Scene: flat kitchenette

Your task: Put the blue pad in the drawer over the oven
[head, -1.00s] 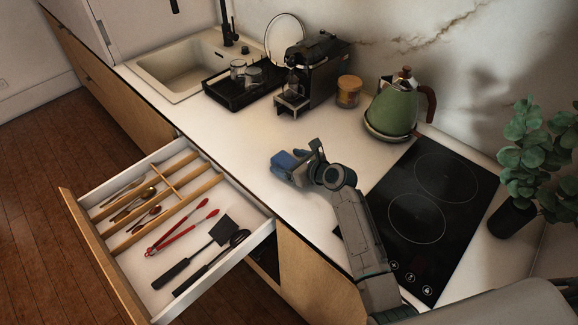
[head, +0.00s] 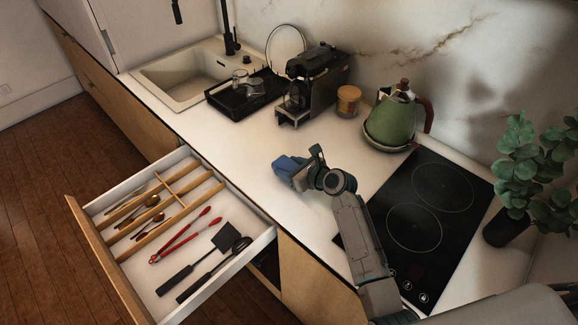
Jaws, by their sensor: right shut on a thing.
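The blue pad (head: 287,165) is held in my right gripper (head: 296,172) above the white counter, left of the cooktop. The gripper is shut on it and hides part of it. The drawer (head: 206,267) is pulled open below the counter's front edge, to the lower left of the gripper. Wooden dividers (head: 172,214), several spoons and other cutlery, red tongs (head: 186,236), a black spatula (head: 198,259) and a black ladle (head: 226,256) lie in it. The oven is mostly hidden under the drawer and counter. My left gripper is not in view.
A coffee machine (head: 314,82), a jar (head: 348,101), a green kettle (head: 394,118) and a black dish tray (head: 238,101) stand along the back. The black cooktop (head: 425,215) and a plant (head: 525,165) are at right. The counter between sink and gripper is clear.

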